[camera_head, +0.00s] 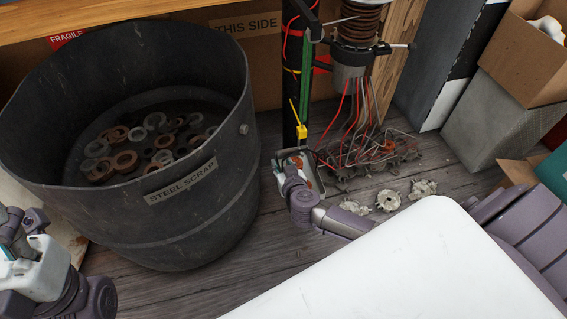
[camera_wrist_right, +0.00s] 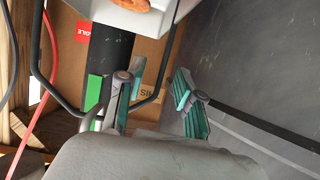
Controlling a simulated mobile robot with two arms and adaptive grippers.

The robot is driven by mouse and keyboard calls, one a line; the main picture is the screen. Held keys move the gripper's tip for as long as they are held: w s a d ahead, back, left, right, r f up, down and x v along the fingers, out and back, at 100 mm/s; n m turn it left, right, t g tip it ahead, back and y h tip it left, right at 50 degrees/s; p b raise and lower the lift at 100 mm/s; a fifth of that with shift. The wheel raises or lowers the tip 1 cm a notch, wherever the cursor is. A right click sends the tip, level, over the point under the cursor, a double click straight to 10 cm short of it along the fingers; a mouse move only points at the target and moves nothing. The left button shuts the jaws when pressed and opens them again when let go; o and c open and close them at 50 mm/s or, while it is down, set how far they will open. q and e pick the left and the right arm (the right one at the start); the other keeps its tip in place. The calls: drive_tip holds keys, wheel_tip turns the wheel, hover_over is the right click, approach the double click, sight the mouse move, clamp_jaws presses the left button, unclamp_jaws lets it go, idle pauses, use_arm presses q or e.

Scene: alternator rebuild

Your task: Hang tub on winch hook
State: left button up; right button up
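A small whitish tub (camera_wrist_right: 125,12) with a rusty orange piece shows at the top edge of the right wrist view. Its thin black wire handle (camera_wrist_right: 40,68) loops past the left-hand finger. In the head view the right gripper (camera_head: 298,165) is below a yellow piece (camera_head: 301,131) at the foot of a green upright part (camera_head: 307,80). I cannot make out the winch hook clearly. My left gripper (camera_head: 22,235) is partly cut off at the lower left.
A large dark bin (camera_head: 215,215) marked STEEL SCRAP holds metal rings at left. A black post (camera_head: 291,75) stands behind my right gripper. Wires and metal parts (camera_head: 370,155) lie to its right. A white surface (camera_head: 400,270) fills the lower right. Boxes (camera_head: 500,120) stand at far right.

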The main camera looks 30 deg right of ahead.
drive_tip(key=v, duration=1.2)
idle(0.7)
